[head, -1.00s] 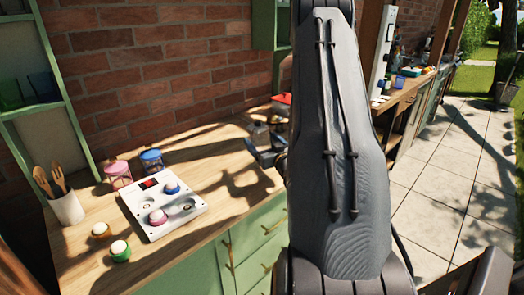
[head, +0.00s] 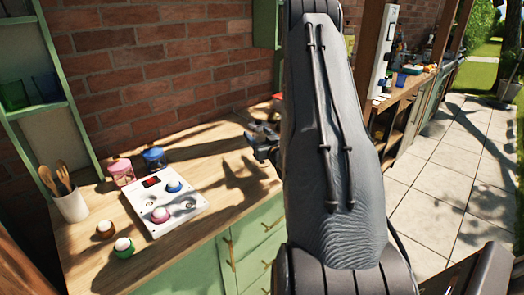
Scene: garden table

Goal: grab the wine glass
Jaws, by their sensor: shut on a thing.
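My gripper (head: 259,143) shows in the head view just left of my arm, above the far right part of the wooden counter (head: 190,262). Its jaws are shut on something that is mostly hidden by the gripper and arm. I take it to be the wine glass, but its outline cannot be made out clearly. The gripper's shadow falls on the counter to its left.
A white scale-like board (head: 167,204) with a blue and a pink piece lies left. Pink (head: 121,171) and blue (head: 154,158) jars stand behind it. The brick wall (head: 165,75) closes the back.

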